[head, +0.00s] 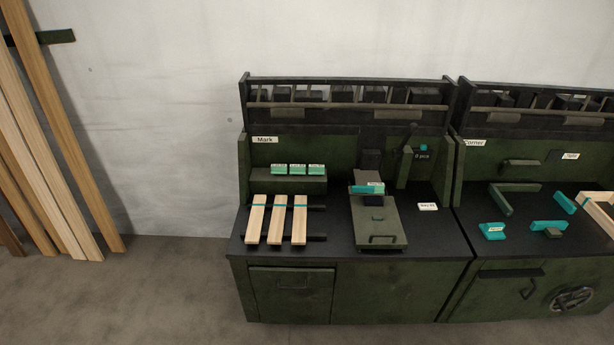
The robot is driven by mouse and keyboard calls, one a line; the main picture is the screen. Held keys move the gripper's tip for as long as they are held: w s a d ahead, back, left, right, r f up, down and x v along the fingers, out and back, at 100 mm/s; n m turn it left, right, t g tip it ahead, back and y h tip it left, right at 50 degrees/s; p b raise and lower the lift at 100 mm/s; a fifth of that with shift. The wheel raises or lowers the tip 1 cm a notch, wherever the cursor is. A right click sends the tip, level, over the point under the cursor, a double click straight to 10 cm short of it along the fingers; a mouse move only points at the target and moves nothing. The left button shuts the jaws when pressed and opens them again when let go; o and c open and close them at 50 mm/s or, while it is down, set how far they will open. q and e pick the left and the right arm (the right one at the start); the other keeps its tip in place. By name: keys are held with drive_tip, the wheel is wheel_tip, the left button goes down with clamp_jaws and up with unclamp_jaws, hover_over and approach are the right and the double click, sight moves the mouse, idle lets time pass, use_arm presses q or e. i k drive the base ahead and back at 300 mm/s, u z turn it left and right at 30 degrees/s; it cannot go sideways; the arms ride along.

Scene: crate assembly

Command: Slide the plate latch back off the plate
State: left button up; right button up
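The marking station stands in the middle of the head view under a sign reading "Mark". On its bench is a green plate-like fixture (377,223) with a dark handle at its front edge. A teal bar (361,190) with a small white label lies across the fixture's back end, below a dark upright block (371,160). I cannot tell for sure which part is the plate latch, nor whether it covers the plate. Neither of my grippers is in view.
Three wooden slats (278,219) lie on dark rails left of the fixture. Three labelled teal-green blocks (298,169) sit on a ledge behind them. A white label (428,206) lies to the right. The "Corner" bench (509,240) adjoins at right. Long boards (62,150) lean at far left.

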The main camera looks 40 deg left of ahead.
sight(354, 189)
drive_tip(key=u, duration=0.55)
drive_tip(key=i, duration=1.35)
drive_tip(key=z, duration=0.35)
